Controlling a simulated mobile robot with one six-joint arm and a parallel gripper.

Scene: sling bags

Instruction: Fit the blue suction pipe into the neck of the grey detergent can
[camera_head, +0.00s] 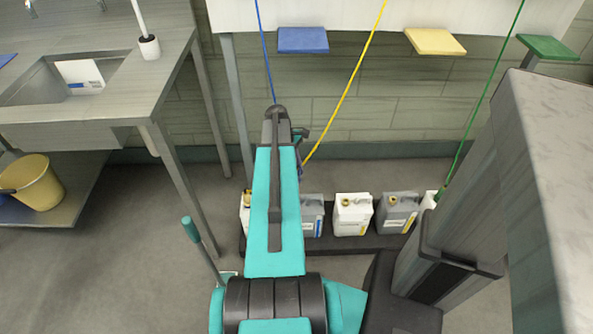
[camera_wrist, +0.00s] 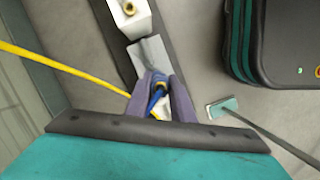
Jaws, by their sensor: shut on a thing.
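My gripper (camera_wrist: 159,80) has purple fingers closed on the blue suction pipe (camera_wrist: 157,96) in the wrist view. A grey can (camera_wrist: 150,55) is just beyond the fingertips. Its neck is hidden by the fingers, so I cannot tell whether the pipe is in it. In the head view my arm hides the gripper and the pipe's end. The blue hose (camera_head: 264,45) comes down from above to the arm's far end. The grey can with a blue label (camera_head: 313,217) shows partly, right of my arm. Another grey can (camera_head: 397,213) has a yellow label.
A white can (camera_head: 353,215) stands between the grey cans, on a dark floor mat (camera_head: 345,243). The yellow hose (camera_head: 345,85) passes close to my gripper. The green hose (camera_head: 483,95) runs to a white can at the right. A teal-handled tool (camera_head: 192,230) leans at the left.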

